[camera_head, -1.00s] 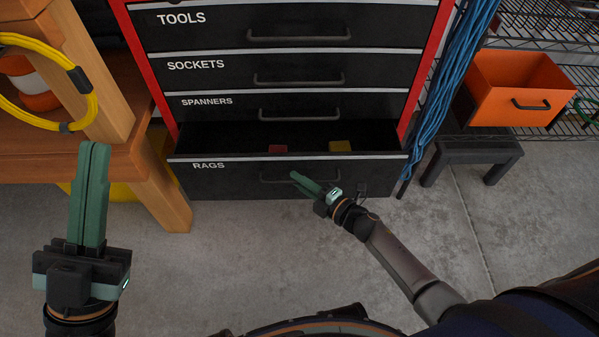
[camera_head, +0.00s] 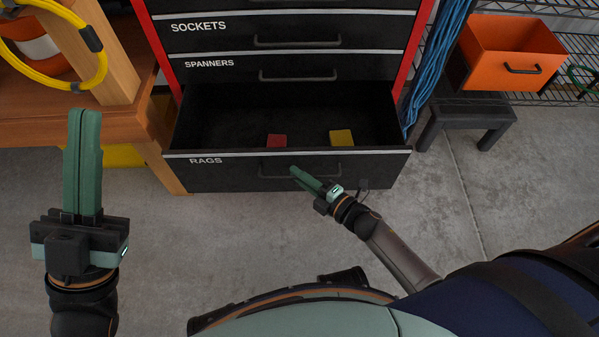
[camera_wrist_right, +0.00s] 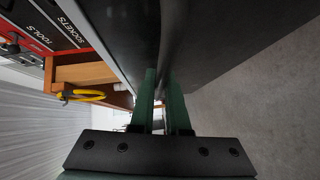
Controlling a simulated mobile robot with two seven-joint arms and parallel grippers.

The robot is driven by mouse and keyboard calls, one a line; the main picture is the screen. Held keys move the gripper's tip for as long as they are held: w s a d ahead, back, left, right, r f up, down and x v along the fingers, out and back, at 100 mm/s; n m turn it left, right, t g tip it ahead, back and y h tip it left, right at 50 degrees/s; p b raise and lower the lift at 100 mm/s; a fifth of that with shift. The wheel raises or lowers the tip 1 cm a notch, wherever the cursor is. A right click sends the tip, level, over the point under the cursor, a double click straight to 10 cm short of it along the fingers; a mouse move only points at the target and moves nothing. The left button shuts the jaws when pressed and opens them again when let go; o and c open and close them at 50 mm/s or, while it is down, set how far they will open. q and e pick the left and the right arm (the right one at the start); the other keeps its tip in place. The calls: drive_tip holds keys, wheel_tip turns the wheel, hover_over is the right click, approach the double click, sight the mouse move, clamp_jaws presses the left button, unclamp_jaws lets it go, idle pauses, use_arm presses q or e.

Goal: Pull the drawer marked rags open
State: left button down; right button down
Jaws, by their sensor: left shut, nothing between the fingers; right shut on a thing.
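The drawer marked RAGS (camera_head: 228,177) is the lowest one in the red and black tool chest and stands well open. A red block and a yellow block lie inside it. My right gripper (camera_head: 294,172) is at the drawer's front, shut on its bar handle (camera_head: 330,173). In the right wrist view the green fingers (camera_wrist_right: 161,90) close around the dark handle bar (camera_wrist_right: 175,45) beside the drawer front. My left gripper (camera_head: 84,112) is shut and empty, apart from the chest, in front of the wooden bench.
The red block (camera_head: 277,140) and yellow block (camera_head: 341,137) are loose in the drawer. A wooden bench (camera_head: 120,125) stands left. The concrete floor before the drawer is clear.

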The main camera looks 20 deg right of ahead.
drive_tip(key=shift+d, duration=0.1)
drive_tip(key=c, duration=0.9)
unclamp_jaws()
use_arm(q)
drive_tip(key=r+p, duration=0.3)
drive_tip(key=shift+a+r+m, duration=0.1)
drive_tip(key=shift+a+m, duration=0.1)
drive_tip(key=shift+m, duration=0.1)
use_arm(e)
drive_tip(key=v, duration=1.2)
drive_tip(key=shift+s, duration=0.25)
